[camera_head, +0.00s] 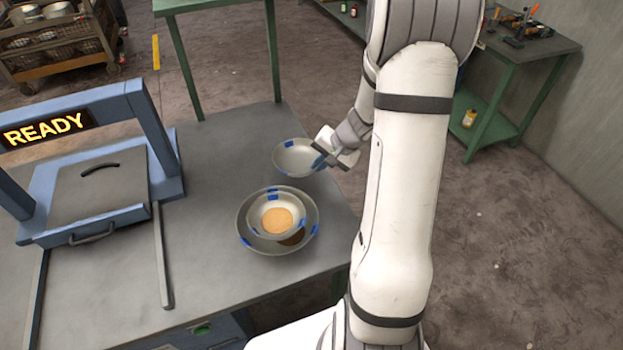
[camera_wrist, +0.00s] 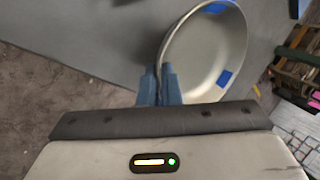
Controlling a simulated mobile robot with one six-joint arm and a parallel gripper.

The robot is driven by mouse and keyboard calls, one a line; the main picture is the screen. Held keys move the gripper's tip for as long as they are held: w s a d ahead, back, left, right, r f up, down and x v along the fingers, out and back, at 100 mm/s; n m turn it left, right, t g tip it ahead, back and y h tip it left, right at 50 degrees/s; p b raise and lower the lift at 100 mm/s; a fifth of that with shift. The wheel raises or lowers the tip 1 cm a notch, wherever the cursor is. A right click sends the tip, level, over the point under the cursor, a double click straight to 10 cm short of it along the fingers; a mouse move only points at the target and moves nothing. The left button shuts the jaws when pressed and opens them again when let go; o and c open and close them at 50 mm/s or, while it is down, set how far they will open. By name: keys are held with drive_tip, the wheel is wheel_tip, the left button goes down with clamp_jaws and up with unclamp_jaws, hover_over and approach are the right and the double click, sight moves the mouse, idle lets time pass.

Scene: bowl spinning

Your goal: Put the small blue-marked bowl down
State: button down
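A pale grey bowl with blue marks on its rim (camera_head: 297,155) is at the far right part of the table. My gripper (camera_head: 326,152) is at its right side, and the blue fingers (camera_wrist: 160,86) are shut on its rim in the wrist view, where the bowl (camera_wrist: 207,55) lies to the right of them. The bowl looks nearly level. I cannot tell whether its base touches the table. Nearer, a small blue-marked bowl (camera_head: 262,209) with an orange-tan disc inside sits within a larger blue-marked bowl (camera_head: 245,226).
The grey table (camera_head: 220,270) has bare room left of the bowls. In the head view the held bowl overlaps the table's right edge. A blue machine with a READY sign (camera_head: 45,130) stands at the left. Green benches (camera_head: 500,110) stand beyond.

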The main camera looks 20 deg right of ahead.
drive_tip(key=shift+s+d+f, duration=0.1)
drive_tip(key=shift+s+f, duration=0.05)
drive_tip(key=shift+f, duration=2.05)
drive_tip(key=shift+f+b, duration=0.2)
drive_tip(key=shift+b, duration=0.25)
drive_tip(key=c, duration=1.6)
unclamp_jaws()
drive_tip(key=shift+r, duration=0.1)
